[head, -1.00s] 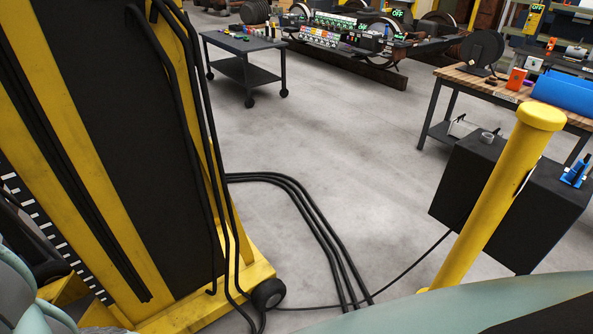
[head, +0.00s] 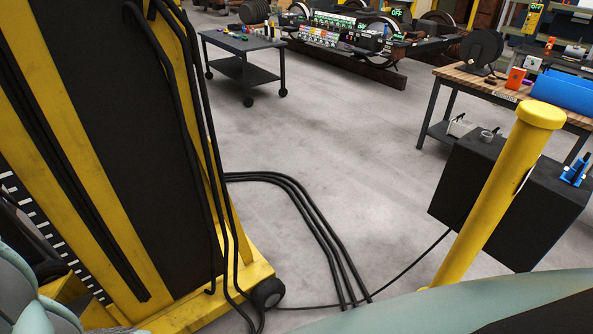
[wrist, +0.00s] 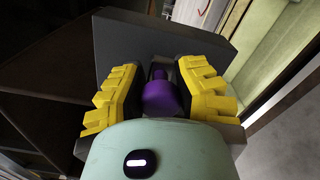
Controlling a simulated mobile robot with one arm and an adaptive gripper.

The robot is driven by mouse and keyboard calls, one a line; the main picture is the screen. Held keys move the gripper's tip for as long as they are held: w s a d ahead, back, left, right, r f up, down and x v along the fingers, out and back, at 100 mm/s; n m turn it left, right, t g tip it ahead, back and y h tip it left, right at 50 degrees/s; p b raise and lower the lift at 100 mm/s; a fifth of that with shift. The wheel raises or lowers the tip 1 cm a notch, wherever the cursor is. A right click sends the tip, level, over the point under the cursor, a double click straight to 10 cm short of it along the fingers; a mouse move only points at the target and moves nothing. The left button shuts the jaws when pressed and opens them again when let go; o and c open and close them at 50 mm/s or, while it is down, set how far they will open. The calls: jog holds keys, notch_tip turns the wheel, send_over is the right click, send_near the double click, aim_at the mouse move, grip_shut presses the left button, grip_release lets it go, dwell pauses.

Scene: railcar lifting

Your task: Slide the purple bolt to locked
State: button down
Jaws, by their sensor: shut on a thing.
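The purple bolt (wrist: 160,97) shows in the wrist view as a purple knob on a darker stem. It stands in front of a dark grey plate (wrist: 133,39). My gripper (wrist: 160,85) has its yellow-ridged fingers on both sides of the knob and is shut on it. The fingers hide the knob's sides and most of what lies behind it, so I cannot tell the bolt's position along its travel. The head view shows neither the bolt nor the gripper.
In the head view a yellow-and-black lifting column (head: 130,150) stands close at left. Black cables (head: 310,225) cross the floor. A yellow post (head: 500,190) and a black box (head: 470,200) stand at right. A cart (head: 245,65) and workbench (head: 500,95) are farther back.

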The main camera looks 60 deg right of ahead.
jog(key=s, duration=0.1)
jog(key=s+a, duration=0.1)
jog(key=s, duration=0.1)
jog(key=shift+a+b, duration=0.1)
jog(key=shift+b, duration=0.3)
jog(key=shift+s, duration=0.1)
jog(key=c, duration=0.9)
grip_release()
jog(key=shift+s+a, duration=0.1)
jog(key=shift+a, duration=0.1)
jog(key=shift+o, duration=1.1)
jog(key=shift+d, duration=0.1)
jog(key=shift+d, duration=0.1)
